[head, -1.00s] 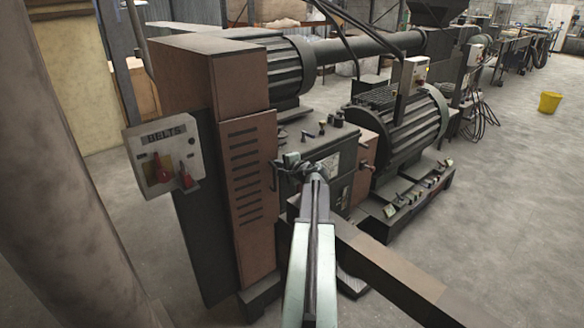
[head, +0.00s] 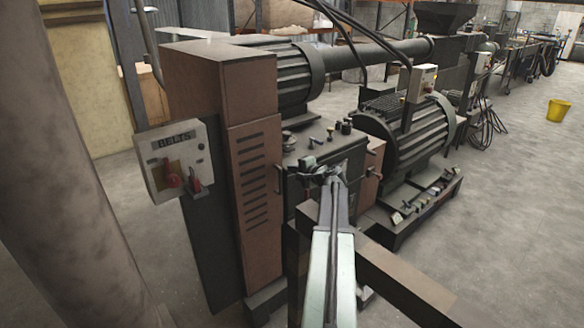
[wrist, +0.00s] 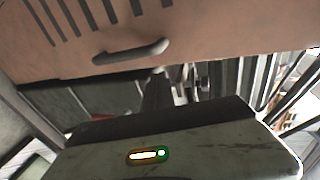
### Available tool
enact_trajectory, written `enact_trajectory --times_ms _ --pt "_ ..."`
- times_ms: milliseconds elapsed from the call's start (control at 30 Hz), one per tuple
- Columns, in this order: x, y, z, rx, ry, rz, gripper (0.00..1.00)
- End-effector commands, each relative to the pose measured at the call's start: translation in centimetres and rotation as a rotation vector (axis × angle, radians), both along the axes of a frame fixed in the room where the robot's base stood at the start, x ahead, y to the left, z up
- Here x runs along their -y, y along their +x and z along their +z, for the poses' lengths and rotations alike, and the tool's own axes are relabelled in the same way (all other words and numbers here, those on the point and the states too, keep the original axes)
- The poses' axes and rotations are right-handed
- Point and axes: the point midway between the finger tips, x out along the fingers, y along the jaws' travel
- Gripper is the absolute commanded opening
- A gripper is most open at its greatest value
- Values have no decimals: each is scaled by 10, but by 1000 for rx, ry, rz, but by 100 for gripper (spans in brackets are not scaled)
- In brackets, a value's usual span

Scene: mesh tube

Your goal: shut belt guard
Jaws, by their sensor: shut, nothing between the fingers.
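The belt guard is a brown panel (head: 257,205) with dark slots, on the side of the tall brown cabinet at left centre. It looks close to flush with the cabinet; I cannot tell whether a small gap is left. Its handle (head: 279,177) is on its right edge. In the wrist view the guard (wrist: 220,35) fills the top, with its handle (wrist: 131,51) near the lower edge. My gripper (head: 325,172) is shut and empty, right of the handle and apart from it in the picture. Its fingertips also show in the wrist view (wrist: 157,80), just below the handle.
A grey control box (head: 174,160) marked BELTS, with red switches, stands left of the guard. A thick pillar (head: 70,190) fills the left edge. A brown beam (head: 410,280) runs across the lower right. A ribbed motor (head: 405,135) stands behind my gripper.

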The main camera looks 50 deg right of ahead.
Motion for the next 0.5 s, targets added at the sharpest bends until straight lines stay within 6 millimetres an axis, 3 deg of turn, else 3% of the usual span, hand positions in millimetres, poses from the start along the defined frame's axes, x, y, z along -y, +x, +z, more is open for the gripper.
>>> enact_trajectory --times_ms 233,500 --pt "-10 -65 22 0 0 -6 0" --pt "-14 -99 31 0 -1 -4 0"
